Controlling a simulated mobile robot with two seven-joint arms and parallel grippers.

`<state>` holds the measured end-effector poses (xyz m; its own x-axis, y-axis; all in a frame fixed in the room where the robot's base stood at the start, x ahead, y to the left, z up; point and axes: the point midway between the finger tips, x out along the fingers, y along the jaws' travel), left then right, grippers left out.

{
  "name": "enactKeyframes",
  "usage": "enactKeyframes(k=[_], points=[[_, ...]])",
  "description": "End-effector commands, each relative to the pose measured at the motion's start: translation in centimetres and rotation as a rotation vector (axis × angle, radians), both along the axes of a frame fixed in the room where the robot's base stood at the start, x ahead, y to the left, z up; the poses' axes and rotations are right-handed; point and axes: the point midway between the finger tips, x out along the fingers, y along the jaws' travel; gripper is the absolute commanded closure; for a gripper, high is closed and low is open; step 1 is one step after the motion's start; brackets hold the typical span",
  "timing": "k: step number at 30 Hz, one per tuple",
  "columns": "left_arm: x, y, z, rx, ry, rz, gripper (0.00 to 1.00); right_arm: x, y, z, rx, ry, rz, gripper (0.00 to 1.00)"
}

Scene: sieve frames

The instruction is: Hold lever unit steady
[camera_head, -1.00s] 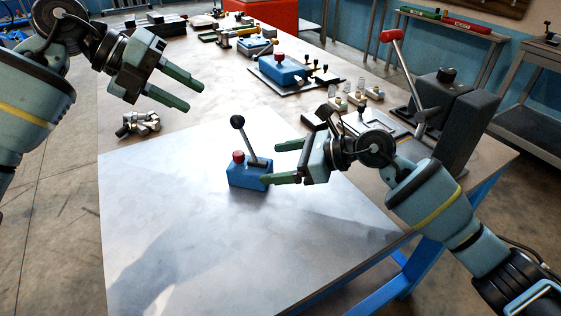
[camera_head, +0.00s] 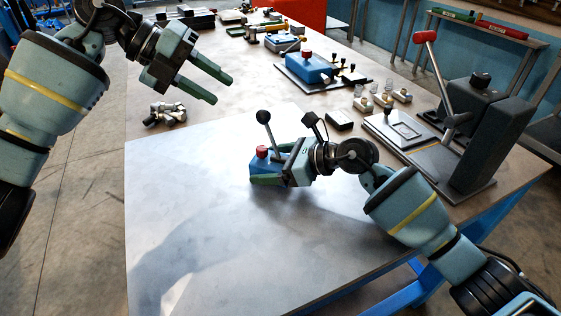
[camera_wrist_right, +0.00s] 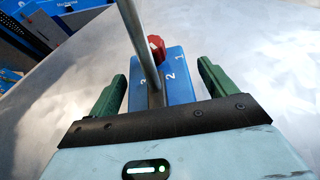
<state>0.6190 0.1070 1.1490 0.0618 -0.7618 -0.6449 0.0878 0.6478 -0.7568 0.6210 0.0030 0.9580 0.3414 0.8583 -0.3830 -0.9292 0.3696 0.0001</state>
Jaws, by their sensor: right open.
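The lever unit (camera_head: 259,164) is a small blue box with a red knob and a grey lever with a black ball tip. It stands on the metal table. In the right wrist view the blue box (camera_wrist_right: 177,88) shows its red knob and the numbers 1, 2 and 3. My right gripper (camera_head: 268,167) is open, its green fingers on either side of the box, with visible gaps in the wrist view (camera_wrist_right: 162,88). My left gripper (camera_head: 222,88) is open and empty, above the table's left side.
A metal fitting (camera_head: 166,114) lies near the table's left edge. A larger blue unit (camera_head: 308,68) stands further back. A dark press with a red-handled lever (camera_head: 483,130) stands at the right. The front of the table (camera_head: 220,240) is clear.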

Motion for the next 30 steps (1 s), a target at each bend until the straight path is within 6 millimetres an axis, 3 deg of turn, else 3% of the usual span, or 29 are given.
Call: enactKeyframes(k=[8,22,30], points=[[0.0,-0.01,0.01,0.0,0.0,0.0,0.64,0.04,0.09,-0.02,0.0,-0.001,0.0,0.18],[0.0,-0.01,0.01,0.0,0.0,0.0,0.64,0.03,0.07,-0.03,0.0,0.0,0.0,0.79],[0.0,-0.01,0.01,0.0,0.0,0.0,0.64,0.02,0.06,-0.04,0.0,0.0,0.0,0.8]])
